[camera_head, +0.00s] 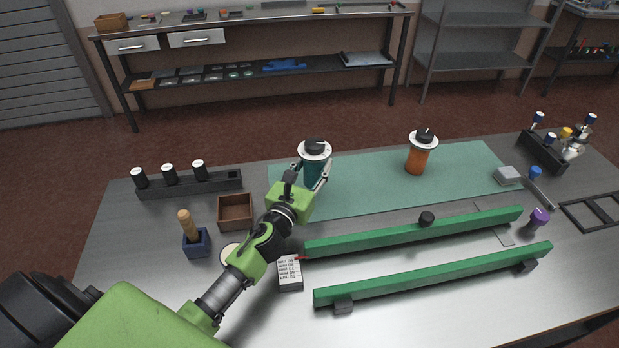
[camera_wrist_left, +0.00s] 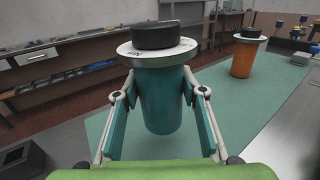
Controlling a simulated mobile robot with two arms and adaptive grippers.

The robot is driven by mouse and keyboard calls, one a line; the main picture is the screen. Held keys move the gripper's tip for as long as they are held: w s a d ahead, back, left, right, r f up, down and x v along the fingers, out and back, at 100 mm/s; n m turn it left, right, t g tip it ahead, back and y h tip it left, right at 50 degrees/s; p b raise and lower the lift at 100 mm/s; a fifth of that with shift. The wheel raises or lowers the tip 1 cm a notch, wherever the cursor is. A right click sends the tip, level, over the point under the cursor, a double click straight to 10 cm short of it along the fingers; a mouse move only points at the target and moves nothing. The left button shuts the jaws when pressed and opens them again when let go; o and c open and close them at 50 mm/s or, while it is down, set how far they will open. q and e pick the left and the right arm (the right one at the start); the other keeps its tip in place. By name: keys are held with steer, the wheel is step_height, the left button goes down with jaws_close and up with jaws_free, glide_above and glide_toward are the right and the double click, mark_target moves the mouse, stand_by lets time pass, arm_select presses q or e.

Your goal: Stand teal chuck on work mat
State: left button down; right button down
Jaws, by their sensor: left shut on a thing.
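The teal chuck (camera_head: 314,170) has a teal cylinder body, a white disc and a black knob on top. It is upright at the left part of the green work mat (camera_head: 370,190). My left gripper (camera_head: 313,180) is shut around its body. In the left wrist view the teal chuck (camera_wrist_left: 160,98) sits between the two fingers of my left gripper (camera_wrist_left: 160,110). Its bottom edge shows over the mat, and I cannot tell if it touches. An orange chuck (camera_head: 417,158) of the same shape stands upright on the mat to the right. My right gripper is not in view.
Two green rails (camera_head: 420,232) lie in front of the mat. A black rack with several black cylinders (camera_head: 190,184), a brown box (camera_head: 236,212) and a blue holder (camera_head: 196,242) are on the left. A black tool rack (camera_head: 541,152) is at the right. The mat between the chucks is clear.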

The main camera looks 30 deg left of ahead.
mark_target(306, 182)
arm_select(q)
steer(key=shift+a+f, duration=0.35)
steer(key=shift+a, duration=0.05)
steer(key=shift+a+f+b, duration=0.25)
steer(key=shift+f+b, duration=0.15)
steer(key=shift+f, duration=1.3)
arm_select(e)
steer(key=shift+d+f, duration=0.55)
arm_select(q)
steer(key=shift+f, duration=0.2)
steer(key=c, duration=1.3)
jaws_free()
steer(key=shift+f, duration=0.1)
steer(key=shift+s, duration=0.1)
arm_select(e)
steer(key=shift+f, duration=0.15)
